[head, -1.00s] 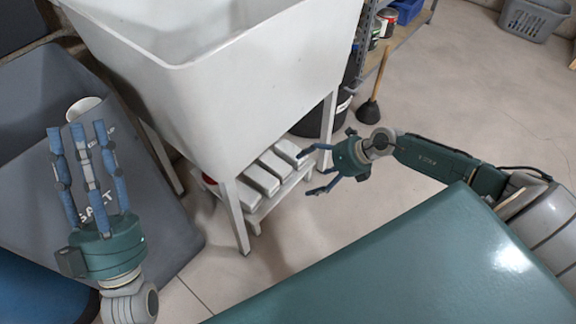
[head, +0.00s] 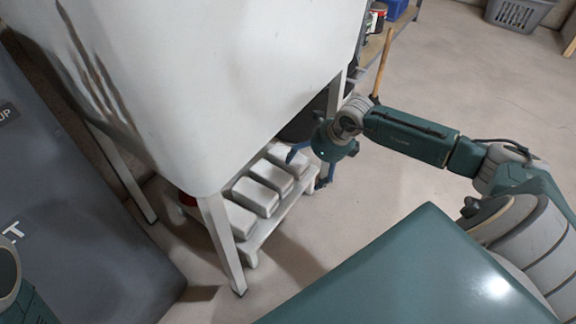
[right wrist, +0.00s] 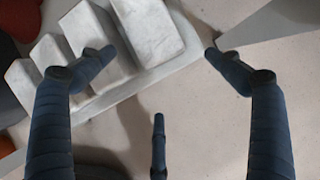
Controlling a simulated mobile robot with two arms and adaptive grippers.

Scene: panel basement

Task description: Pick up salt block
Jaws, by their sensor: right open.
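Several whitish salt blocks lie in a row on a low white slatted rack under the sink. In the head view the nearest block (head: 236,221) is at the front left, with others (head: 255,197) behind it. My right gripper (head: 310,170) is open and empty at the far right end of the row, its body partly covering the last block. In the right wrist view the end block (right wrist: 150,30) lies beyond the open fingers (right wrist: 158,72), towards the top, with no contact visible. Only part of my left arm shows at the lower left edge; its fingers are out of frame.
The white sink (head: 215,85) overhangs the rack, and its front leg (head: 222,245) stands beside the row. A dark grey bin marked with letters (head: 60,215) stands at the left. A wooden-handled plunger (head: 383,62) is behind my right arm.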

